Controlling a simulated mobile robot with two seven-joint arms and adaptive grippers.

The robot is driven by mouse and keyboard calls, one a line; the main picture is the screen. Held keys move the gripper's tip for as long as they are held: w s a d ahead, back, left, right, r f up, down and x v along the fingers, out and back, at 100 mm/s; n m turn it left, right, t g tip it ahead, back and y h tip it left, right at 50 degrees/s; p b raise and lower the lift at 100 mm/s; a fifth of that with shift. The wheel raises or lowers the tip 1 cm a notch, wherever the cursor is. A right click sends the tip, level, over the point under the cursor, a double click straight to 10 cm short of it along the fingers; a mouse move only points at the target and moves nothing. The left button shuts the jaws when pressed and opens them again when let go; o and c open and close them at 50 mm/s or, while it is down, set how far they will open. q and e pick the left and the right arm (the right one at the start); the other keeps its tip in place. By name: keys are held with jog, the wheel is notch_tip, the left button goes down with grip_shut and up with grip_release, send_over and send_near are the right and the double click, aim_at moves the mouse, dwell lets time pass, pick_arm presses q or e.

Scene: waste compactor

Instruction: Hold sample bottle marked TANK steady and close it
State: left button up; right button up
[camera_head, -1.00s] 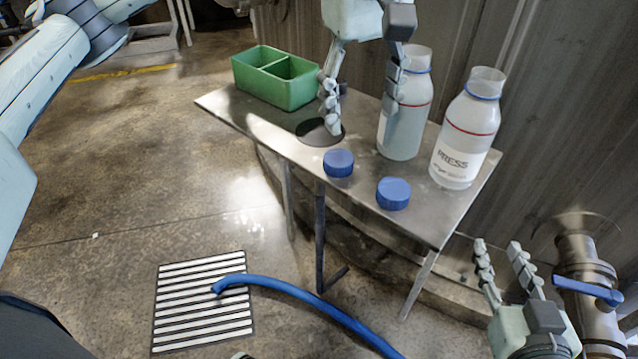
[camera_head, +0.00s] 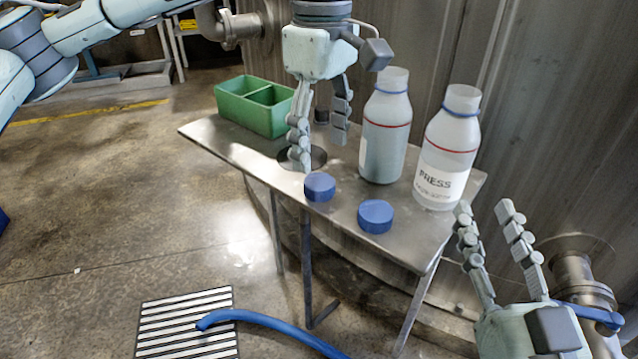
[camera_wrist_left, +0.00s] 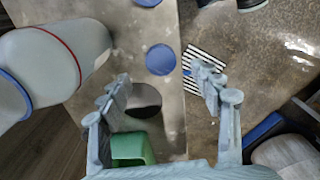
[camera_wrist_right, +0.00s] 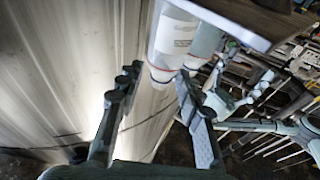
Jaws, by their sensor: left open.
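Two open white bottles with red lines and blue neck rings stand upright on a metal table (camera_head: 215,138). The right bottle (camera_head: 450,150) reads PRESS. The left bottle (camera_head: 385,135) has its label turned left, its word unreadable; I see no TANK marking. Two blue caps, a left one (camera_head: 320,187) and a right one (camera_head: 375,216), lie near the table's front edge. My left gripper (camera_head: 321,145) is open and empty, pointing down left of the left bottle. My right gripper (camera_head: 485,208) is open and empty, fingers up, beside the table's right end, just below the PRESS bottle.
A green two-part bin (camera_head: 254,107) stands at the table's left end, near a dark round hole (camera_head: 318,157). A corrugated metal wall (camera_head: 560,100) rises behind. A pipe with a blue valve handle (camera_head: 592,312) is right of my right gripper. A blue hose (camera_head: 270,322) lies over a floor grate.

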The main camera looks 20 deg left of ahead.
aim_at(319, 181)
pick_arm(q)
jog(key=shift+f, duration=0.4)
pick_arm(e)
jog(key=shift+a+r, duration=0.1)
jog(key=shift+r, duration=0.15)
pick_arm(q)
jog(key=shift+f, duration=0.35)
notch_tip(319, 181, down, 4)
jog(key=shift+a+r, duration=0.15)
jog(key=shift+f, duration=0.45)
pick_arm(e)
jog(key=shift+s+a+r+t+y, duration=0.1)
jog(key=shift+s+r+t+y, duration=0.2)
jog(key=shift+r, duration=0.25)
jog(key=shift+s+r+t+y, duration=0.1)
jog(key=shift+s+r+t, duration=0.05)
jog(key=shift+r+t, duration=0.35)
pick_arm(q)
jog(key=shift+c, duration=0.3)
jog(key=c, duration=0.7)
